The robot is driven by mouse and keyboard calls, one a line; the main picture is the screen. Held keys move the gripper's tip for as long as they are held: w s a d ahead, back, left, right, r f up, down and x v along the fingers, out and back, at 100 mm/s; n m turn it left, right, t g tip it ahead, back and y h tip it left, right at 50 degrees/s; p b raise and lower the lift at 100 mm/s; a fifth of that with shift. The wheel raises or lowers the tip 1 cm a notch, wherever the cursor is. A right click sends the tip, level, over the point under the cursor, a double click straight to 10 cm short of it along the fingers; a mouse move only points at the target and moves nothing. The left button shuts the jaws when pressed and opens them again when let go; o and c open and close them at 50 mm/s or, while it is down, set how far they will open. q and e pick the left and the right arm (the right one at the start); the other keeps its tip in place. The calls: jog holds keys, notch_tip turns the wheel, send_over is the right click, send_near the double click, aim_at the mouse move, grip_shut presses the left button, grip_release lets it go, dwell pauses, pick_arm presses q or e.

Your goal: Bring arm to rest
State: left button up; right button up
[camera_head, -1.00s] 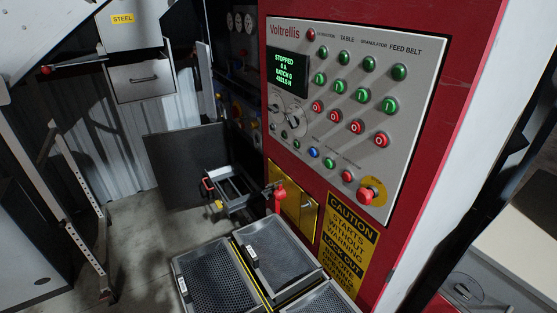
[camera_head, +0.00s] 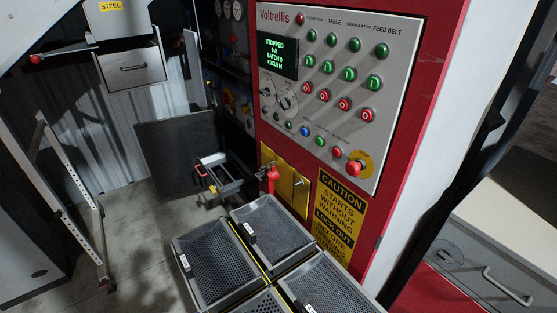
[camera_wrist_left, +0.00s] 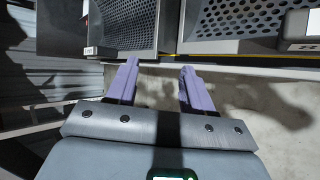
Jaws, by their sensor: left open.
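My left gripper (camera_wrist_left: 159,68) shows in the left wrist view, with two purple fingers apart and nothing between them. Pale floor and shadow lie behind the gap. Perforated trays (camera_wrist_left: 173,42) show just beyond the fingertips, and I see no contact with them. I cannot make out either gripper for certain in the head view. The right gripper is not in view.
Perforated trays (camera_head: 178,246) stand below the red cabinet's control panel (camera_head: 392,85). Its screen (camera_head: 277,57) reads STOPPED. A dark frame with a red handle (camera_head: 200,169) stands behind the trays. A steel bin (camera_head: 135,86) hangs upper left.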

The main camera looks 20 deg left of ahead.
pick_arm(q)
jog(key=s+d+f+m+g+h, duration=0.1)
jog(key=s+d+m+g, duration=0.3)
jog(key=m, duration=0.9)
jog(key=s+d+f+m+g+h, duration=0.1)
jog(key=s+d+m+g, duration=0.15)
jog(key=s+m, duration=0.7)
jog(key=w+r+m+p, duration=0.2)
jog(key=r+p, duration=1.3)
jog(key=w+r+m+p, duration=0.2)
jog(key=r+m+p, duration=0.1)
jog(key=r+p, duration=1.2)
notch_tip(320, 180, down, 48)
jog(key=b, duration=4.7)
jog(key=shift+r+n, duration=0.1)
jog(key=shift+n, duration=0.15)
